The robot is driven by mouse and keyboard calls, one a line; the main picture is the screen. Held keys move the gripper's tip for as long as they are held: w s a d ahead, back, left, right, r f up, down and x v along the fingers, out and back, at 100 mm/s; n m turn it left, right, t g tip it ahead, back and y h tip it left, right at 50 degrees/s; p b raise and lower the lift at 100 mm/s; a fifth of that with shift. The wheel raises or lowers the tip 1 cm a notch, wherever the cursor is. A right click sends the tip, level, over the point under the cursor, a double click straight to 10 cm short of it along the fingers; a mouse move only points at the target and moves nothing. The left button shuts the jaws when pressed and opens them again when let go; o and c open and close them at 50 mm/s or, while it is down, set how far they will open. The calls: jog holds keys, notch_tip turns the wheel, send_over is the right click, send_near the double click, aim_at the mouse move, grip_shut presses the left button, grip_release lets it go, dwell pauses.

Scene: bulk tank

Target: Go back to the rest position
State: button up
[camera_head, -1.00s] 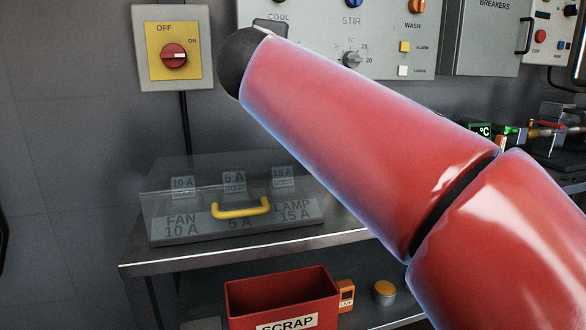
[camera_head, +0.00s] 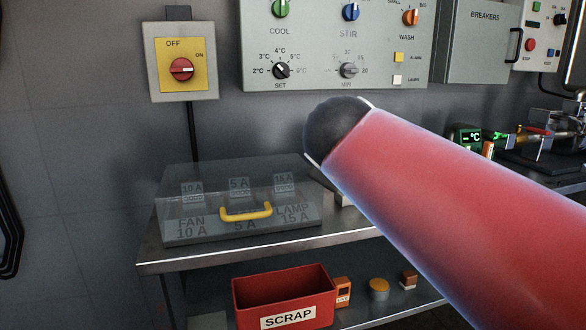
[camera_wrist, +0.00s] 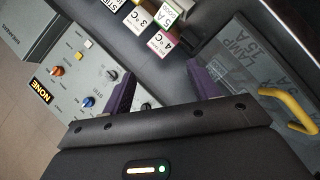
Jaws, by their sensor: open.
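My gripper (camera_wrist: 160,78) shows in the wrist view with its two purple fingers apart and nothing between them. In the head view the gripper is out of sight, and only my red arm crosses the right side, with its dark rounded end in front of the wall below the control panel. The wrist view looks down past the fingers at labelled blocks (camera_wrist: 164,42) on a dark surface. The clear-lidded fuse box (camera_head: 245,225) with a yellow handle (camera_head: 246,212) stands on the bench; its handle also shows at the right of the wrist view (camera_wrist: 296,108).
The steel bench (camera_head: 160,258) carries the fuse box. A red scrap bin (camera_head: 255,296) sits on the shelf below. A yellow switch box (camera_head: 181,70) and the control panel (camera_head: 320,75) are on the wall. My arm hides much of the bench's right part.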

jog(key=s+d+f+m+g+y+p, duration=0.1)
jog(key=s+d+f+m+g, duration=0.1)
jog(key=s+f, duration=0.5)
jog(key=s+d+f+m+g+p, duration=0.2)
jog(key=s+f+m+g, duration=0.1)
jog(key=s+f, duration=0.4)
jog(key=s+d+f+m+g+y+p, duration=0.1)
jog(key=s+d+f+m+g+p, duration=0.1)
jog(key=s+f+m, duration=0.3)
notch_tip(320, 180, down, 3)
jog(key=shift+s+d+r+g+y, duration=0.15)
jog(key=shift+s+d+g+y, duration=0.25)
jog(key=shift+s, duration=0.65)
jog(key=shift+d, duration=0.1)
